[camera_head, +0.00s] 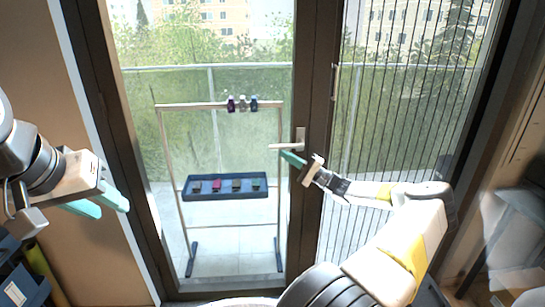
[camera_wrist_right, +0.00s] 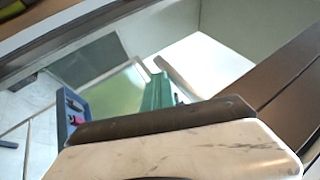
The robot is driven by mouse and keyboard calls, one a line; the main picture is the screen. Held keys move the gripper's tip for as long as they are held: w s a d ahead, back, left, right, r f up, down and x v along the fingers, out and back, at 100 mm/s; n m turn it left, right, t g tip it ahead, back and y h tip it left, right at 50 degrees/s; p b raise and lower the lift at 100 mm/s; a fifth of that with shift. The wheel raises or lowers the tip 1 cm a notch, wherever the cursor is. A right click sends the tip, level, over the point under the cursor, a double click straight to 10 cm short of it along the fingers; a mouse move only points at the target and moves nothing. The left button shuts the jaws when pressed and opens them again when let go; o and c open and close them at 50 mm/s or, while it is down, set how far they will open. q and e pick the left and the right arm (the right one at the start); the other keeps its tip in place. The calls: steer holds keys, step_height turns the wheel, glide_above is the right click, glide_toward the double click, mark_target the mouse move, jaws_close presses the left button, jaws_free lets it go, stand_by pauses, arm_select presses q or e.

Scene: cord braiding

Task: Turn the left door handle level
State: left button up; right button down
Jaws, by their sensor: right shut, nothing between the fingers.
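The left door handle (camera_head: 284,147) is a pale lever on a plate on the dark door frame. It points left and looks about level in the head view. My right gripper (camera_head: 292,158) is just below the lever near its plate, with teal fingers shut and empty. I cannot tell whether they touch the lever. In the right wrist view the teal fingers (camera_wrist_right: 157,93) show beside a pale bar (camera_wrist_right: 177,76) that looks like the lever. My left gripper (camera_head: 107,203) is open and empty at the left, far from the door handle.
Behind the glass, a rack (camera_head: 163,140) carries several small coloured items on its top bar and a blue tray (camera_head: 224,197) with more. The right door has a vertical-striped screen (camera_head: 400,120) and its own pull (camera_head: 334,82). Clear space lies between my grippers.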

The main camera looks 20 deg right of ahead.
steer(key=shift+a+r+t, duration=0.1)
steer(key=shift+r+t, duration=0.15)
steer(key=shift+t, duration=0.15)
steer(key=shift+f, duration=0.1)
steer(key=a+f+v, duration=0.1)
steer(key=f+v, duration=0.1)
steer(key=v, duration=1)
steer(key=shift+w+f+m, duration=0.25)
steer(key=shift+f+m, duration=0.05)
steer(key=shift+f, duration=0.05)
steer(key=shift+a, duration=0.15)
